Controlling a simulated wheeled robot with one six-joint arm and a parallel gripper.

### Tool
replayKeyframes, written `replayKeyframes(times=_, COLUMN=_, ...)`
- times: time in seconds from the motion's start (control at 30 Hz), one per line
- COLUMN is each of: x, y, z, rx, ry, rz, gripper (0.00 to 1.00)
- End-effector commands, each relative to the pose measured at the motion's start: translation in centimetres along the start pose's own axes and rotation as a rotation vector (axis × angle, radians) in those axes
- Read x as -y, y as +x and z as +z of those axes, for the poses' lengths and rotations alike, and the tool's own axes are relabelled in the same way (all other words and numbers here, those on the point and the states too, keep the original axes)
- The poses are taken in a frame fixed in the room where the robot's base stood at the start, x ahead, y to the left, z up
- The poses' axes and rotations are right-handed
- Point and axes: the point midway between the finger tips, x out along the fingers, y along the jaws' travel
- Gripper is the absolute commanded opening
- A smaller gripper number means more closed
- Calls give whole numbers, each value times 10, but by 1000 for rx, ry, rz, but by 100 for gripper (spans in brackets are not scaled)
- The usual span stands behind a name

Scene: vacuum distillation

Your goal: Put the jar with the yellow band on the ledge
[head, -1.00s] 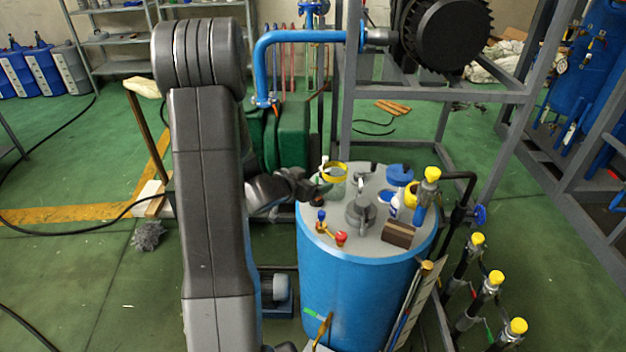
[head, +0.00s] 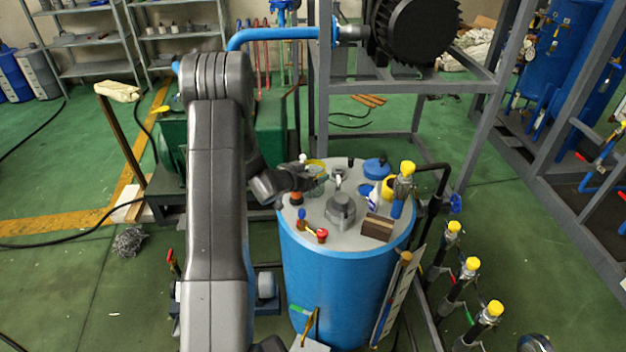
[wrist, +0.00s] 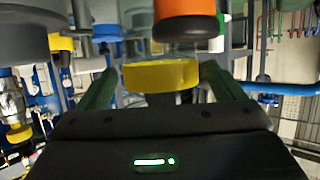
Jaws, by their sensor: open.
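The jar with the yellow band (head: 316,180) is clear glass and stands on the grey top of the blue tank (head: 340,285), near its back left edge. My gripper (head: 305,177) is at the jar from the left and hides part of it in the head view. In the wrist view my gripper's two green fingers (wrist: 160,88) are apart, with the yellow band (wrist: 160,75) between them. I see no clear grip on the jar. I cannot tell which surface is the ledge.
An orange-and-black fitting (wrist: 188,20) is close to the fingers. On the tank top are a grey fitting (head: 340,209), a red valve (head: 322,235), a brown block (head: 377,227), a blue lid (head: 376,167) and a yellow-capped pipe (head: 407,168). A grey frame stands behind.

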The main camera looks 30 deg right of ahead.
Motion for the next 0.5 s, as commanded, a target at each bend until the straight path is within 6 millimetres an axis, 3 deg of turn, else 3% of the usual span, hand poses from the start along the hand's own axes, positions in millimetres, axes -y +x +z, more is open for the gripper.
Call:
replayKeyframes(times=0.2, x=0, y=22, z=-1, rx=1, ry=-1, rz=0, gripper=88)
replayKeyframes(times=0.47, x=1, y=24, z=0, rx=0, ry=0, rz=-1, gripper=88)
replayKeyframes(times=0.5, x=1, y=24, z=0, rx=0, ry=0, rz=-1, gripper=84)
